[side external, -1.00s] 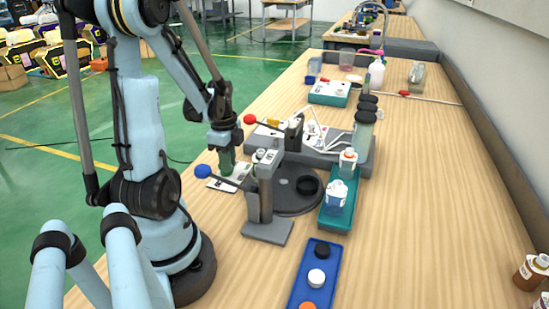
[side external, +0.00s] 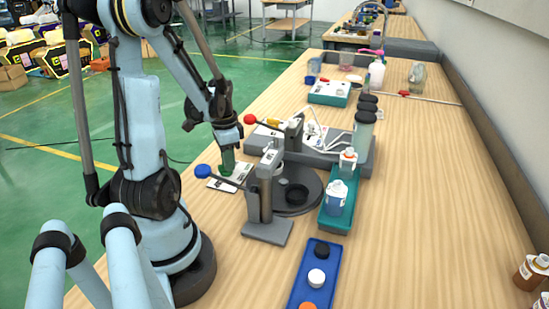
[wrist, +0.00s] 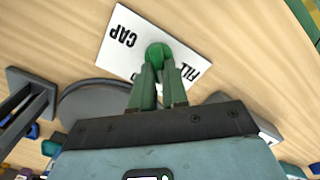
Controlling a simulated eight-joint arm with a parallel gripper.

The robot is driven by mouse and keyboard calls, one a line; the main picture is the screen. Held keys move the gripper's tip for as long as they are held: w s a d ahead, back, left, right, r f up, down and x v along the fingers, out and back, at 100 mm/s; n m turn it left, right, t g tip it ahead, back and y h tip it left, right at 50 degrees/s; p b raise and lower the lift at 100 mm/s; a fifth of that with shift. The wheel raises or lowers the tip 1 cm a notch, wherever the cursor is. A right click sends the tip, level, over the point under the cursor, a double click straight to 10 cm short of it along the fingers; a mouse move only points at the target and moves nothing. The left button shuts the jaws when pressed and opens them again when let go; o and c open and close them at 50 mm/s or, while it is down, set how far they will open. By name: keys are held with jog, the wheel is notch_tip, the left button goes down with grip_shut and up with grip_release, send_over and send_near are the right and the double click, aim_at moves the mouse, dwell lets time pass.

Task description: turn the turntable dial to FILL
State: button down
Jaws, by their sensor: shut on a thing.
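A green dial knob (wrist: 158,54) sits on a white label card (wrist: 118,52) in the wrist view. CAP reads upside down on the card's left and FILL on its right; another label is mostly hidden by the fingers. My gripper (wrist: 159,66) has green fingers shut on the knob. Which way the dial points is hidden. In the side external view, my gripper (side external: 227,160) reaches down to the card (side external: 220,185) at the table's left edge. The dark round turntable (side external: 312,200) lies right of it, carrying a black ring-shaped holder (side external: 296,194).
A grey press stand with a blue-knobbed lever (side external: 202,171) stands close in front of the turntable. A red-knobbed lever (side external: 250,119) is behind. A teal tray (side external: 330,222) with bottles and a blue tray (side external: 325,262) with caps lie to the right.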

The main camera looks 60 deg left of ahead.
jog(key=n, duration=0.4)
jog(key=shift+a+n, duration=0.2)
jog(key=shift+n, duration=0.1)
jog(key=n, duration=0.4)
jog(key=shift+s+a+n, duration=0.1)
jog(key=shift+n, duration=0.2)
jog(key=c, duration=1.1)
grip_release()
jog(key=shift+c, duration=0.2)
jog(key=shift+r, duration=0.1)
notch_tip(320, 180, up, 12)
